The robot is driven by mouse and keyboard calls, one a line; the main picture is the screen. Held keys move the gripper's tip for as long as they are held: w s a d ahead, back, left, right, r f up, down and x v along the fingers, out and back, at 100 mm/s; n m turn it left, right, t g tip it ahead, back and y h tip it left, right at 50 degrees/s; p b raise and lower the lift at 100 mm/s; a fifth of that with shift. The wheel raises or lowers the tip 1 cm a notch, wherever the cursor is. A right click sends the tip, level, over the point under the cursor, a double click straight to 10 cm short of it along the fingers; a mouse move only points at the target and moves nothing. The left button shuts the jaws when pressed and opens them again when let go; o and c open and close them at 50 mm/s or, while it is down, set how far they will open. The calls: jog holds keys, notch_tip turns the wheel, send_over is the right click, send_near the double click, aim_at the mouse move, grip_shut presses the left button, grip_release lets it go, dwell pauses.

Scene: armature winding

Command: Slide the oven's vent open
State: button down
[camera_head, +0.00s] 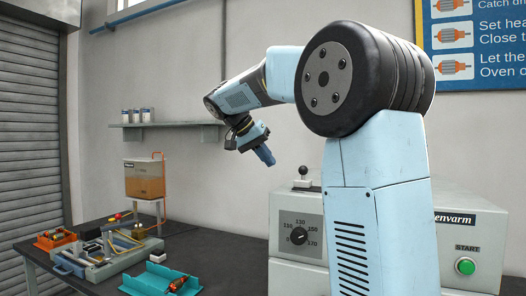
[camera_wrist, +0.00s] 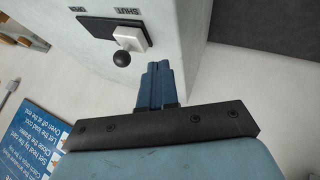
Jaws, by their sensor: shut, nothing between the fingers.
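The oven (camera_head: 288,254) is a pale grey box at the right in the head view, partly hidden behind my arm. Its vent slider, a light block with a black ball knob (camera_head: 303,171), stands on the oven's top. In the wrist view the slider block (camera_wrist: 130,39) sits toward the end of a black plate (camera_wrist: 96,24) by the word SHUT. Another label at the plate's other end is too small to read surely. My gripper (camera_head: 268,158) is shut and empty, above and left of the oven in the head view. In the wrist view its blue fingertips (camera_wrist: 158,66) appear beside the knob, apparently not touching it.
The oven front has a temperature dial (camera_head: 299,236) and a green START button (camera_head: 465,266). A dark table (camera_head: 215,250) holds a grey tool tray, a teal tray (camera_head: 150,280) and an amber tank (camera_head: 145,180). A wall shelf (camera_head: 165,125) holds cans.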

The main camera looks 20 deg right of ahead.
aim_at(298, 179)
jog(key=x, duration=0.4)
jog(key=shift+d+f, duration=0.25)
jog(key=shift+s+d+r, duration=0.15)
jog(key=shift+s+d, duration=0.15)
jog(key=shift+d, duration=0.15)
jog(key=shift+s+d+r, duration=0.2)
jog(key=shift+s+d, duration=0.15)
jog(key=shift+d, duration=0.1)
jog(key=shift+s+d+r, duration=0.1)
jog(key=shift+s+d, duration=0.3)
jog(key=shift+d, duration=0.25)
jog(key=shift+s+d, duration=0.15)
jog(key=s+d, duration=0.6)
jog(key=shift+s+d, duration=0.25)
jog(key=shift+s, duration=0.05)
jog(key=shift+a, duration=0.1)
